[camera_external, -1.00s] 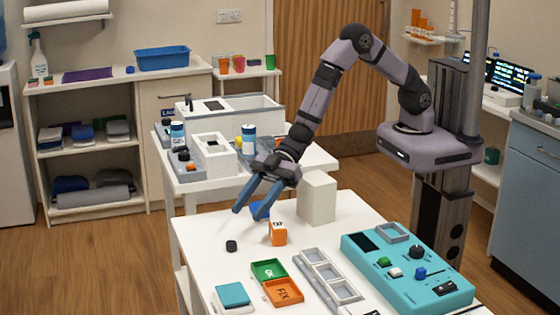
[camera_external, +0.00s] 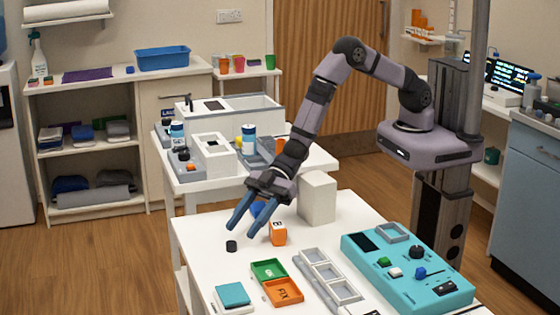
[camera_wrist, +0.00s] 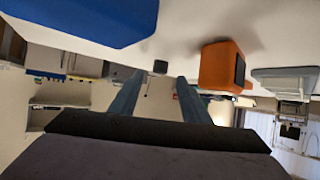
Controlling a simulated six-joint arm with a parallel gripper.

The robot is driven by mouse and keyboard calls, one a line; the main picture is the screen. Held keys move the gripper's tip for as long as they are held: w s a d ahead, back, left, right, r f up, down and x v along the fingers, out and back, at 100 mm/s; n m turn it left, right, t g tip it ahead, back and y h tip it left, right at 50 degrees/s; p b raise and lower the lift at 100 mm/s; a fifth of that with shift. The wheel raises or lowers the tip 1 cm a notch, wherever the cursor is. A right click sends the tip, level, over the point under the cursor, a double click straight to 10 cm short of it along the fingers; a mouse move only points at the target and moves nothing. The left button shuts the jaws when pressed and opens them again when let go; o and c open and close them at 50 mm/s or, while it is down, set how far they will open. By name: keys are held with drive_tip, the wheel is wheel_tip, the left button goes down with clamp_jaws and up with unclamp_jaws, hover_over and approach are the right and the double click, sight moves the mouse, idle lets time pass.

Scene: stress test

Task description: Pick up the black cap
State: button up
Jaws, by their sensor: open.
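The black cap (camera_external: 231,246) is a small dark cylinder standing on the white table near its left edge. In the wrist view the cap (camera_wrist: 160,67) shows small, beyond and between my two fingers. My gripper (camera_external: 239,233) has blue fingers spread apart with nothing between them. It is above the table, close to the cap, with the tips just above and to the right of it in the external view. I cannot tell the exact height of the tips.
An orange block (camera_external: 278,233) stands right of my fingers, with a blue object (camera_external: 258,209) behind them and a white block (camera_external: 318,198) farther right. Green (camera_external: 268,270) and orange (camera_external: 283,292) trays, a grey rack (camera_external: 327,276) and a teal panel (camera_external: 408,272) lie nearer. Table around the cap is clear.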

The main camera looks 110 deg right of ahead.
sight(232, 242)
drive_tip(key=shift+p+x, duration=0.4)
drive_tip(key=shift+x, duration=1.9)
clamp_jaws()
